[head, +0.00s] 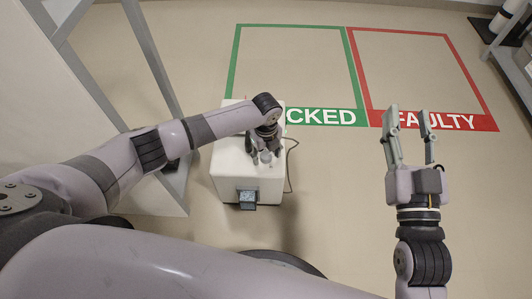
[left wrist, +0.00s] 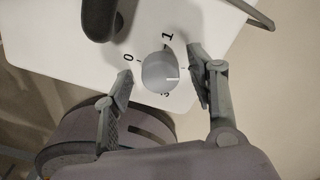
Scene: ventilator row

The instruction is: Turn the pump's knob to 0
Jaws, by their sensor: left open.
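The pump is a white box (head: 232,172) on the floor, with a small dark screen (head: 248,197) on its near side. Its round grey knob (left wrist: 158,72) sits on the white top panel. The knob's white pointer line faces right in the left wrist view, away from the printed 0 at the left and the 1 above. Another digit below is partly hidden by the knob. My left gripper (left wrist: 160,68) is open, its fingers on either side of the knob, with no clear contact. It also shows over the pump (head: 263,152). My right gripper (head: 411,122) is open and empty.
A dark curved part (left wrist: 100,18) rises from the panel near the knob. A cable (head: 291,165) runs beside the pump. Green (head: 290,70) and red (head: 420,65) floor outlines lie beyond, empty. A grey frame stands left; a dark rack (head: 510,65) stands far right.

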